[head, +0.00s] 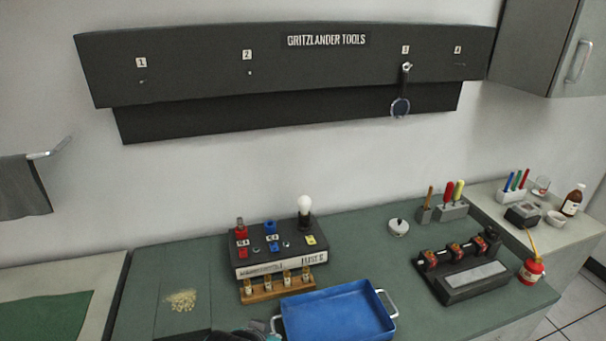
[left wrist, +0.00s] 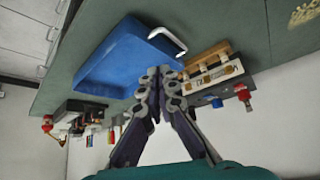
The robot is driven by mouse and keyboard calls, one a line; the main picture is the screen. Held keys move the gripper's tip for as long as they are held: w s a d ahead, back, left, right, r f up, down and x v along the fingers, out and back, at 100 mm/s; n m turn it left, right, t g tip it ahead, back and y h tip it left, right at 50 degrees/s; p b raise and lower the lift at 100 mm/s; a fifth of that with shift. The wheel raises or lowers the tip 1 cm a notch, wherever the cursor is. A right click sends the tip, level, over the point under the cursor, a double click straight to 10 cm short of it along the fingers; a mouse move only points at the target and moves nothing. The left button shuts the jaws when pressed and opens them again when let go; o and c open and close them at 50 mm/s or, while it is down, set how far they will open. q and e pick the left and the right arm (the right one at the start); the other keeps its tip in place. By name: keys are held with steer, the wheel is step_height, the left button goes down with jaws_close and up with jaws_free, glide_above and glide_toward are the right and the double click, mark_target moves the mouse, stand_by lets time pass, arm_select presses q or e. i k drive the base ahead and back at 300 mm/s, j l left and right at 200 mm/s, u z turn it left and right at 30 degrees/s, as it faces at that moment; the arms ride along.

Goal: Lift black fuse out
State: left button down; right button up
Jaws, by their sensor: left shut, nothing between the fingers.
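A black box (head: 270,255) with a white labelled front stands on the green bench. Its top carries red (head: 241,236) and blue (head: 270,228) fittings, a yellow piece (head: 310,240) and a white bulb (head: 304,205) at the back right. A wooden rack (head: 262,295) with several small upright pieces sits in front of it. I cannot pick out a black fuse with certainty. My left gripper (left wrist: 165,75) is shut and empty in the left wrist view, between the blue tray and the rack in the picture. Only a bit of it (head: 262,334) shows at the head view's bottom edge. My right gripper is not in view.
A blue tray (head: 340,312) with metal handles lies right of the rack. A dark device (head: 470,278) with red-orange parts, a red can (head: 531,271) and a round metal lid (head: 398,228) stand further right. Yellowish crumbs (head: 182,300) lie at left. A tool board (head: 200,75) hangs behind.

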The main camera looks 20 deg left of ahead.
mark_target(240, 220)
steer(key=k+j+z, duration=0.35)
steer(key=j, duration=0.15)
steer(key=k+j+z, duration=0.3)
steer(key=j, duration=0.15)
